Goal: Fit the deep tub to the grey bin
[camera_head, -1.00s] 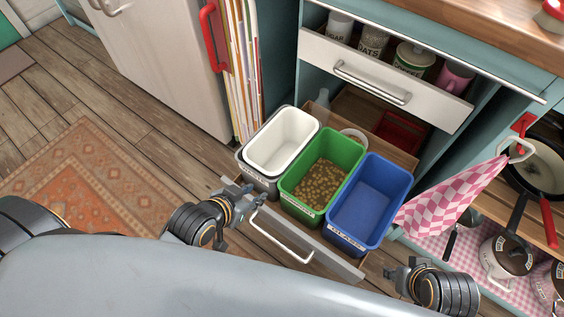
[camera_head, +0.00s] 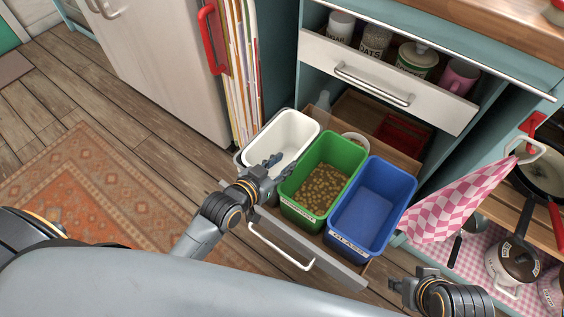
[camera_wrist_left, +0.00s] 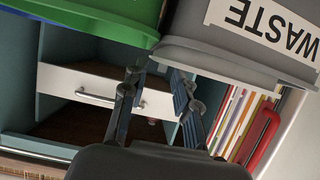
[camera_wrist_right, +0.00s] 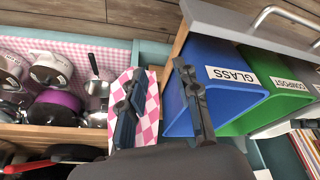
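The deep tub, white with an open top (camera_head: 300,122), sits in the grey bin (camera_head: 240,161) at the left of the row in the pulled-out drawer. My left arm hides much of the grey bin's front. In the left wrist view the grey bin (camera_wrist_left: 215,62) shows its WASTE label. My left gripper (camera_head: 272,168) is open, at the near edge of the tub, overlapping it in the head view; I cannot tell if it touches. Its spread fingers show in the left wrist view (camera_wrist_left: 155,85). My right gripper (camera_head: 418,280) is open and empty, right of the drawer front.
A green bin with brown pieces inside (camera_head: 350,150) and an empty blue bin (camera_head: 372,205) stand right of the grey bin. The drawer handle (camera_head: 282,250) juts out in front. A higher drawer (camera_head: 390,85) hangs open behind. A checked pink cloth (camera_head: 450,200) hangs at right.

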